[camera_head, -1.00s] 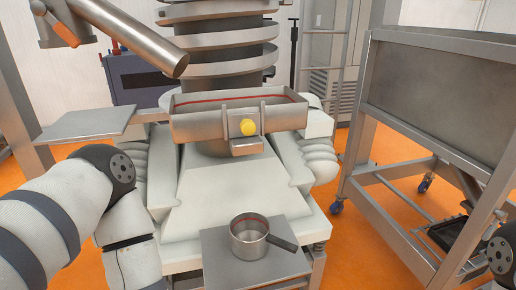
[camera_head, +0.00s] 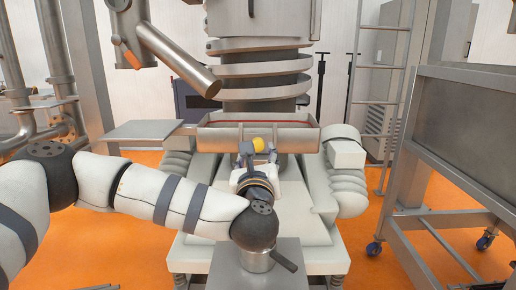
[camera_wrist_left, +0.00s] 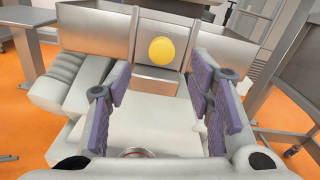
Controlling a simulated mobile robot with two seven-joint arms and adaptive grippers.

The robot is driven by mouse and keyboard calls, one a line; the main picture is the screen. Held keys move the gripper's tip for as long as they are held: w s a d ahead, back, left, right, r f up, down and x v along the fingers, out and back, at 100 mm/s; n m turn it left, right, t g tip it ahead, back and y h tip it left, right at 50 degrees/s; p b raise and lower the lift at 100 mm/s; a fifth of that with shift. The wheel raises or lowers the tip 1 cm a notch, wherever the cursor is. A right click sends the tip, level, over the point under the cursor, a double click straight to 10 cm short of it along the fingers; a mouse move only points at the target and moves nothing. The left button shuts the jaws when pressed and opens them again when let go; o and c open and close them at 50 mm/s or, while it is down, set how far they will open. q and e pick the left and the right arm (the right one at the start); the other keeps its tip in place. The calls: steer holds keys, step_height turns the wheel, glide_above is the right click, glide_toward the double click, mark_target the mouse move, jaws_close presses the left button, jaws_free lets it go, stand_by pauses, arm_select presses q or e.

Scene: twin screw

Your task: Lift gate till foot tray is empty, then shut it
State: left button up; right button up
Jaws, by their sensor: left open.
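The metal foot tray (camera_head: 222,137) sits around the base of the spiral tower; a red line runs along its inner wall. Its front carries the gate (camera_wrist_left: 165,22), a plate between two upright guides with a round yellow knob (camera_head: 257,143). The gate looks down. My left gripper (camera_head: 258,157) is open and empty in front of the gate, just below the knob. In the left wrist view the knob (camera_wrist_left: 162,50) lies ahead, between and beyond the purple finger pads, apart from them. The tray's contents are hidden. My right gripper is out of view.
A metal pot (camera_head: 256,262) stands on a low platform (camera_head: 226,272) below the gate, partly hidden by my left arm. A flat side shelf (camera_head: 145,130) is left of the tray. A wheeled metal frame (camera_head: 425,205) stands at the right.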

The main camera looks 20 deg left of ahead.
mark_target(258, 147)
arm_select(q)
steer(key=x, duration=0.8)
steer(key=shift+w+f, duration=0.15)
steer(key=shift+w, duration=0.2)
jaws_close()
